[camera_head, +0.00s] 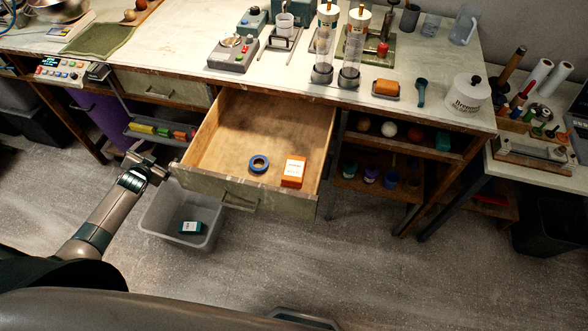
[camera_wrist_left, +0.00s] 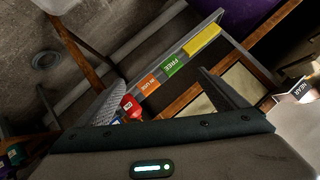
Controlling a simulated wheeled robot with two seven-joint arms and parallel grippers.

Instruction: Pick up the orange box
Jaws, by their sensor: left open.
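The orange box (camera_head: 293,171), with a white label on its top, lies in the right front part of the open wooden drawer (camera_head: 220,150). My left gripper (camera_head: 150,159) is open and empty, just left of the drawer's front left corner and well apart from the box. In the left wrist view the open fingers of this gripper (camera_wrist_left: 163,95) show with coloured tags beyond them. The orange box does not show in that view. My right gripper is in neither view.
A grey bin (camera_head: 157,222) holding a teal box (camera_head: 191,227) stands on the floor below the drawer. A rack of coloured tags (camera_head: 163,131) is near my gripper. The worktop (camera_head: 190,48) overhangs the drawer's back.

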